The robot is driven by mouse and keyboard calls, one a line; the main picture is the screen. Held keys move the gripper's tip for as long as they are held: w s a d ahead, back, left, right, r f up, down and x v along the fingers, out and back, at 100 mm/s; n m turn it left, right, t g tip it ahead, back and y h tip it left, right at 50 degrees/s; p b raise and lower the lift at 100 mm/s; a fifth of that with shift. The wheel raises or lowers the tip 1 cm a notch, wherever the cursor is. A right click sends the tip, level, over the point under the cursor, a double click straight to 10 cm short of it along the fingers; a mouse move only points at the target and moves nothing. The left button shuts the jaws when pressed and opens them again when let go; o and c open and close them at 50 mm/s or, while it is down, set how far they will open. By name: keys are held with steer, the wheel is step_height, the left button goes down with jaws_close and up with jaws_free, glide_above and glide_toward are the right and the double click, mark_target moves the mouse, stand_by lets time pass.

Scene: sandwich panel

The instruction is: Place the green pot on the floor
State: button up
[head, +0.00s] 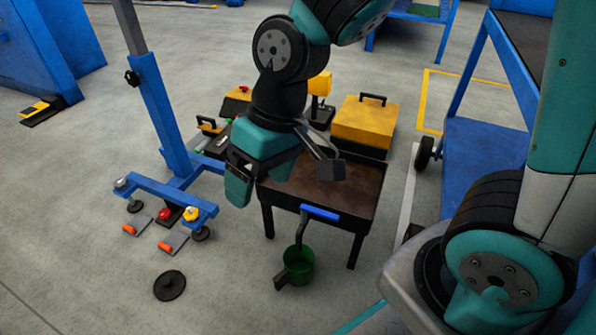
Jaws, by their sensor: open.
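The green pot (299,266) is at the front of a low dark table (345,192), below its front edge, with its open top facing up. A dark stub sticks out at its lower left. A thin dark rod with a blue bar (320,213) on top rises from the pot to the table's front edge. I cannot tell whether the pot stands on the floor or hangs just above it. My gripper (284,176) is open and empty above the table's left part, up and away from the pot. It hides part of the tabletop.
A black round disc (170,285) lies on the floor at front left. A blue wheeled stand (165,125) is at left, a blue cart (487,150) at right. Yellow cases (366,118) are behind the table. The floor (75,240) at front left is mostly clear.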

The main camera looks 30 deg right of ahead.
steer(key=s+d+r+n, duration=0.1)
steer(key=s+r+n, duration=0.1)
steer(key=s+r, duration=0.4)
steer(key=shift+s+d+r+n+y, duration=0.25)
steer(key=shift+s+r+n+y, duration=0.05)
steer(key=shift+s, duration=0.75)
